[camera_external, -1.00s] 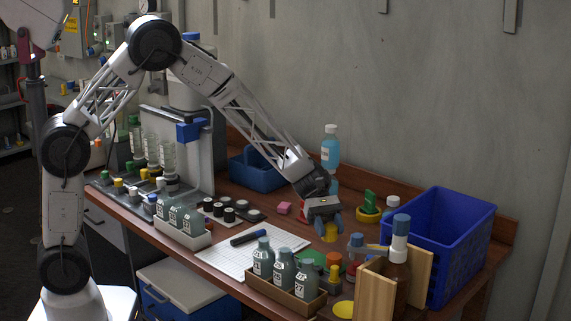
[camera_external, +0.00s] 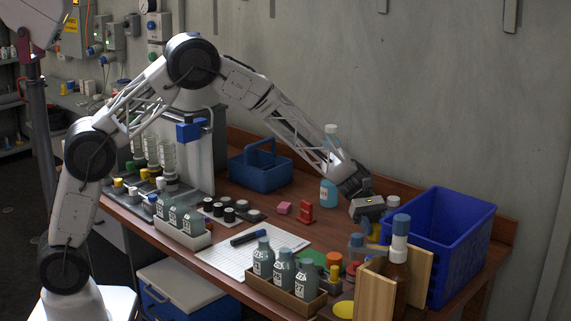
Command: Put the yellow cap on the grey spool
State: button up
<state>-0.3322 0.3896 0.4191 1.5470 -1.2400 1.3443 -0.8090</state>
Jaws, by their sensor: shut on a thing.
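My gripper (camera_external: 371,230) is at the right of the table, just left of the blue crate, pointing down.
A blue crate (camera_external: 471,238) stands right of my gripper. A red object (camera_external: 306,212) and a blue-liquid bottle (camera_external: 328,192) stand to the left.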

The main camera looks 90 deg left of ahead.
aim_at(377, 238)
jog(key=shift+w, duration=0.25)
jog(key=shift+f, duration=0.15)
jog(key=shift+f, duration=1.65)
jog(key=shift+f, duration=0.15)
jog(key=o, duration=0.9)
